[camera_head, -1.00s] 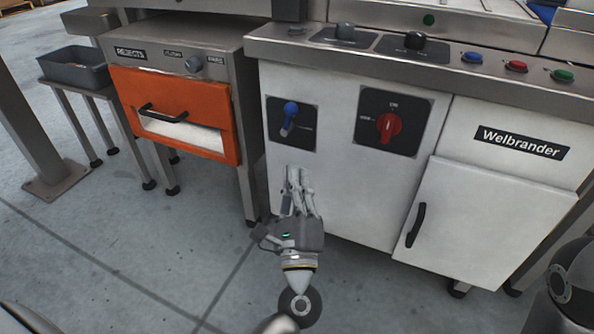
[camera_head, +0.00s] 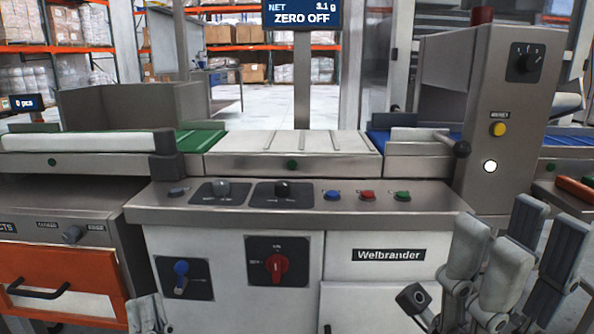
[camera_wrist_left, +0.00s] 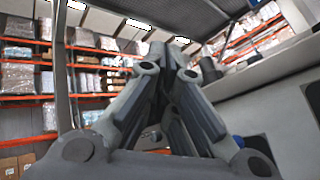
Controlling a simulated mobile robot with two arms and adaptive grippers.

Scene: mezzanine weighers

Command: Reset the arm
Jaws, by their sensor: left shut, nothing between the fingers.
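My left gripper (camera_head: 148,302) shows only at its fingertips at the bottom left of the head view, left of and below the blue switch on the white cabinet. In the left wrist view its grey fingers (camera_wrist_left: 172,50) meet at the tips, shut with nothing between them. My right gripper (camera_head: 515,230) is large at the bottom right of the head view, its fingers pointing up in front of the cabinet's right side.
The Welbrander cabinet (camera_head: 219,242) carries a blue switch (camera_head: 181,277), a red knob (camera_head: 276,265) and coloured buttons. An orange drawer (camera_head: 60,262) is at the left. A grey control tower (camera_head: 490,120) stands at the right. Conveyor belts lie behind the cabinet top.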

